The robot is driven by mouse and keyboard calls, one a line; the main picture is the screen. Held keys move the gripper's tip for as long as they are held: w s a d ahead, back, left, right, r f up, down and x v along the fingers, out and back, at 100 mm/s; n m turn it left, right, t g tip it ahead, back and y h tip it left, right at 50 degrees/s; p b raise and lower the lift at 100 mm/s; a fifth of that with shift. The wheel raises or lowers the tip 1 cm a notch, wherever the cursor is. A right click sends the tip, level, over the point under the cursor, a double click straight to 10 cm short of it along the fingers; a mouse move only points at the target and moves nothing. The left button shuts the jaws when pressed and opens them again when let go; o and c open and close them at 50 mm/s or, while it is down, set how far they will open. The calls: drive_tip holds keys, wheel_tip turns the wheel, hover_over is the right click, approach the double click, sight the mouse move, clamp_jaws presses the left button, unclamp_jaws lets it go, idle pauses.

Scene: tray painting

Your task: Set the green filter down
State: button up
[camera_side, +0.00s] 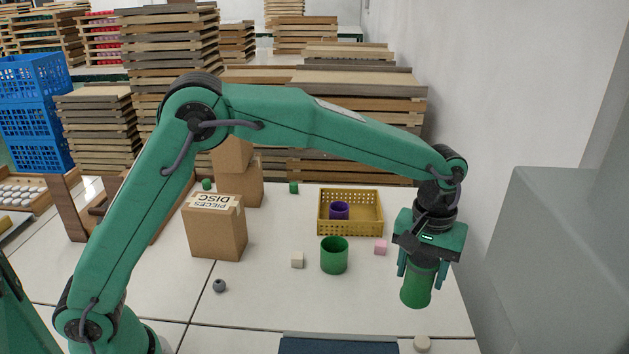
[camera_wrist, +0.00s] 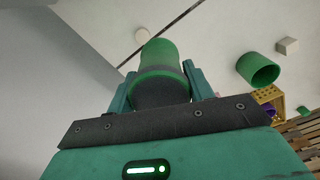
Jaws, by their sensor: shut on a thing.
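My gripper (camera_side: 421,272) points down at the right side of the white table. It is shut on the green filter (camera_side: 416,292), a green cylinder that stands roughly upright between the fingers. The wrist view shows the filter (camera_wrist: 160,62) between both fingers, with a dark band and a green ring around it. Its upper part is hidden by the gripper in the side view. Whether its bottom touches the table or is a little above it, I cannot tell.
A green open cup (camera_side: 334,257) stands left of the filter. A pink cube (camera_side: 380,247), a cream cube (camera_side: 297,260) and a pale round piece (camera_side: 422,344) are nearby. A yellow basket (camera_side: 367,228) holds a purple cup (camera_side: 339,211). Cardboard boxes (camera_side: 216,232) stand left.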

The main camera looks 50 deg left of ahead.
drive_tip(key=a+n, duration=0.2)
drive_tip(key=a, duration=3.2)
drive_tip(key=shift+r+n, duration=0.15)
drive_tip(key=shift+n, duration=0.15)
drive_tip(key=shift+a, duration=0.2)
drive_tip(key=w+a+f, duration=0.1)
drive_tip(key=a+f, duration=0.6)
drive_tip(key=a, duration=0.4)
drive_tip(key=shift+w+a, duration=0.2)
drive_tip(key=shift+w, duration=0.05)
drive_tip(key=shift+f, duration=2)
drive_tip(key=shift+f, duration=0.1)
